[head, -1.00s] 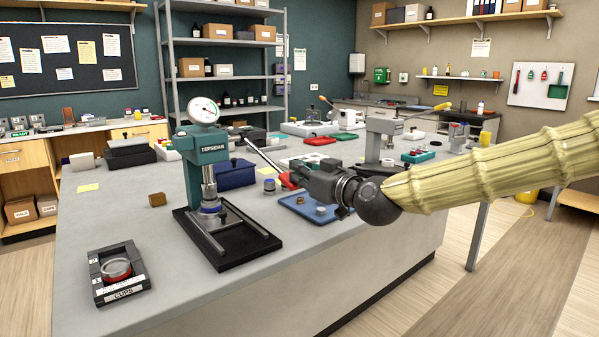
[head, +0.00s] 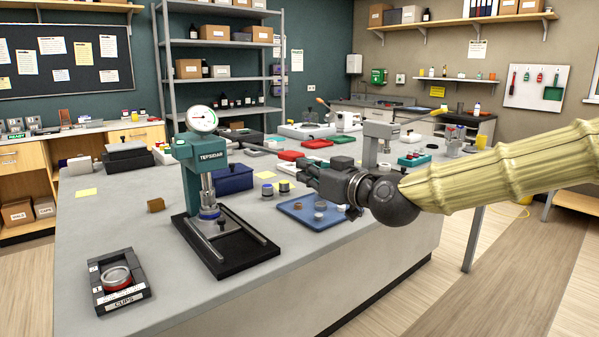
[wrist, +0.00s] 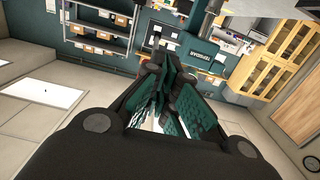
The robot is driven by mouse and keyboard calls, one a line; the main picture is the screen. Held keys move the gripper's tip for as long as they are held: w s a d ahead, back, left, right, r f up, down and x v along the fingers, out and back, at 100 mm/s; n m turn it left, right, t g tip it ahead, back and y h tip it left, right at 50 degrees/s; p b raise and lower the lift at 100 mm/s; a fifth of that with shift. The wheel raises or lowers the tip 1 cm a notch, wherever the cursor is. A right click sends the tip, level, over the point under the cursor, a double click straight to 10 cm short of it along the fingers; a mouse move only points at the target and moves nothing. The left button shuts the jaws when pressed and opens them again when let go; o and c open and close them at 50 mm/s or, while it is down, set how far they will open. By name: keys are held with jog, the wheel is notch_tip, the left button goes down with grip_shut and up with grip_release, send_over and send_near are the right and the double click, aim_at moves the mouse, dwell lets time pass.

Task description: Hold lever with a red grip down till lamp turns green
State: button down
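The teal press (head: 205,160) with a round dial gauge (head: 202,119) stands on a black base on the bench. Its grey lever runs rightward from the press head, nearly level, towards a red grip (head: 290,155). My gripper (head: 303,173) is just below and right of the grip; whether they touch I cannot tell. In the wrist view my fingers (wrist: 165,72) converge at the tips and look shut, with no red between them.
A blue tray (head: 312,214) with small pieces lies below my gripper. A dark blue bin (head: 233,180) stands behind the press. A black cup holder (head: 117,281) is at the front left. A second, grey press (head: 378,135) stands at the back right.

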jog(key=v, duration=0.7)
jog(key=shift+d, duration=0.25)
jog(key=shift+f, duration=0.1)
notch_tip(320, 180, down, 15)
jog(key=m+g+h, duration=0.2)
jog(key=s+d+f+m+g+h, duration=0.15)
jog(key=s+f, duration=0.25)
jog(key=f, duration=0.8)
jog(key=s+d+f+m+g+h, duration=0.15)
jog(key=s+f, duration=0.25)
jog(key=f, duration=0.8)
jog(key=s+d+f+m+g+h, duration=0.15)
jog(key=s+f, duration=0.25)
jog(key=f, duration=0.7)
jog(key=s+d+f+m+g+h, duration=0.1)
jog(key=s+d+f+g+h, duration=0.1)
jog(key=s+d+f, duration=0.45)
jog(key=s+d+f+g+h, duration=0.1)
jog(key=s+d+f+g, duration=0.15)
jog(key=s+f, duration=0.65)
jog(key=s+d+f+m+g+h, duration=0.15)
jog(key=s+d+f, duration=0.3)
jog(key=s, duration=0.65)
notch_tip(320, 180, up, 14)
jog(key=p, duration=1.3)
jog(key=shift+s+d+g+h+p, duration=0.2)
jog(key=shift+d+g+h+p, duration=0.15)
jog(key=shift+d, duration=0.1)
